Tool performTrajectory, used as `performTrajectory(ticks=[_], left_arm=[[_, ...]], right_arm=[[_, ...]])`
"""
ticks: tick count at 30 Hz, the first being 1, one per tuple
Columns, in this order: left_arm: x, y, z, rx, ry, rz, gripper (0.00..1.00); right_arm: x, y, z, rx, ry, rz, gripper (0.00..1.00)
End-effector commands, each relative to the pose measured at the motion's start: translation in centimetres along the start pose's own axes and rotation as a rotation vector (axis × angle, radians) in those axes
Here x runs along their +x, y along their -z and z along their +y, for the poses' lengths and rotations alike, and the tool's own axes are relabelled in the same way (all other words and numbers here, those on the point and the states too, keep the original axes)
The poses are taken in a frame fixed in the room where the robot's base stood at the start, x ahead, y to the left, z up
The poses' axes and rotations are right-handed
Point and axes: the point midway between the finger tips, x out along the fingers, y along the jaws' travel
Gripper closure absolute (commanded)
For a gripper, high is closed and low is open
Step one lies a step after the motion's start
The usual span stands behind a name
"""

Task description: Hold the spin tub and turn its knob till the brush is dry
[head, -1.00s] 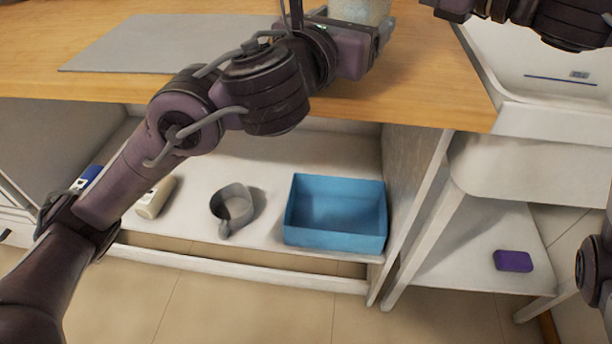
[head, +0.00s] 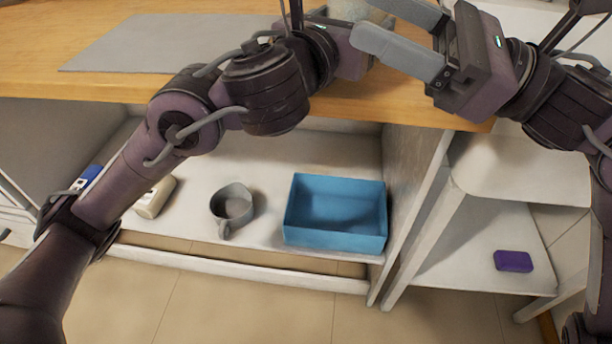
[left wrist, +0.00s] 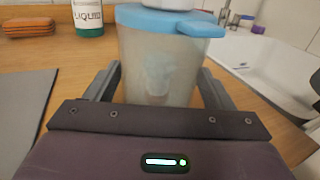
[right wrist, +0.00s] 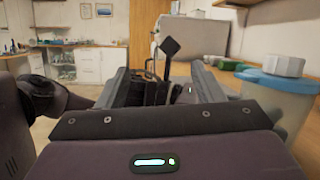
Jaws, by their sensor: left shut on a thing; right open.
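The spin tub (left wrist: 155,75) is a cloudy see-through container with a blue lid (left wrist: 165,20) and a pale knob on top, cut off by the frame edge. A pale bluish shape shows dimly inside; I cannot tell if it is the brush. My left gripper (left wrist: 158,88) is shut on the tub's sides, one finger on each side. In the head view only a bit of the tub (head: 352,10) shows at the top. My right gripper (head: 376,22) is open and empty beside the tub. The right wrist view shows the tub (right wrist: 280,103) and its whitish knob (right wrist: 284,65) to the right.
A grey mat (head: 150,42) lies on the wooden counter (head: 40,45). A green-labelled bottle (left wrist: 88,15) and orange sponge-like block (left wrist: 28,27) stand behind. A white basin (left wrist: 275,62) is right of the tub. Below are a mug (head: 232,205) and blue bin (head: 335,210).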

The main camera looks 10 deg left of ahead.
Motion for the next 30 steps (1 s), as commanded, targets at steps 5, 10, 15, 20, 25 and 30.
performTrajectory(ticks=[5, 10, 15, 20, 25, 30], left_arm=[[0.0, -0.1, 0.0, -0.001, 0.0, -0.001, 0.56], [0.0, -0.1, 0.0, -0.001, 0.0, -0.001, 0.56], [0.0, -0.1, 0.0, -0.001, 0.0, -0.001, 0.56], [0.0, -0.1, 0.0, -0.001, 0.0, -0.001, 0.56], [0.0, -0.1, 0.0, -0.001, 0.0, -0.001, 0.56], [0.0, -0.1, 0.0, -0.001, 0.0, -0.001, 0.56]], right_arm=[[0.2, -0.7, 3.6, -0.036, -0.104, -0.169, 0.39], [-0.1, -0.5, 6.7, -0.093, -0.185, -0.289, 0.39], [0.4, 1.9, 8.9, -0.133, -0.257, -0.264, 0.39], [0.7, 4.5, 10.7, -0.152, -0.323, -0.218, 0.39], [0.9, 7.3, 12.3, -0.109, -0.37, -0.173, 0.39], [1.1, 9.3, 13.0, -0.005, -0.371, -0.137, 0.39]])
